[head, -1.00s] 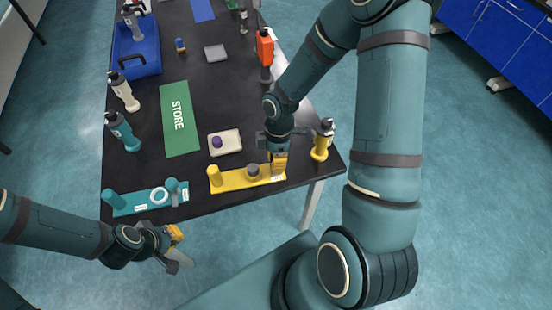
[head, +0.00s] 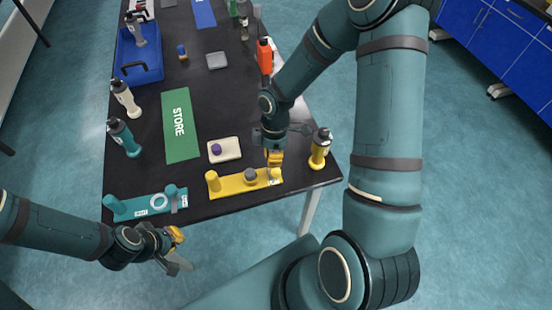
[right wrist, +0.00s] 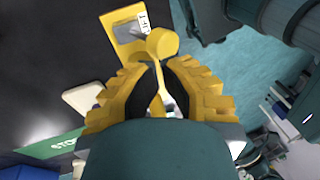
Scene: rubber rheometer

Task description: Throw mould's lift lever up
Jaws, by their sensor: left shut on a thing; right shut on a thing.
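The yellow mould (head: 230,184) lies at the table's near edge, with a yellow post at its left end and a grey round piece (head: 250,175) near its middle. My right gripper (head: 274,163) is over its right end. In the right wrist view the right gripper (right wrist: 164,78) is shut on the thin stem of a yellow lever (right wrist: 162,44), whose round knob sticks out past the fingers. The lever's exact tilt is unclear. My left gripper (head: 173,240) is off the table's near side, shut on a grey flat piece (head: 179,266).
A teal mould (head: 140,208) with a white ring is left of the yellow one. A yellow bottle (head: 320,148) stands close to the right of my right gripper. A cream tray (head: 232,146) and green STORE mat (head: 181,140) lie behind. Teal and cream bottles stand at left.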

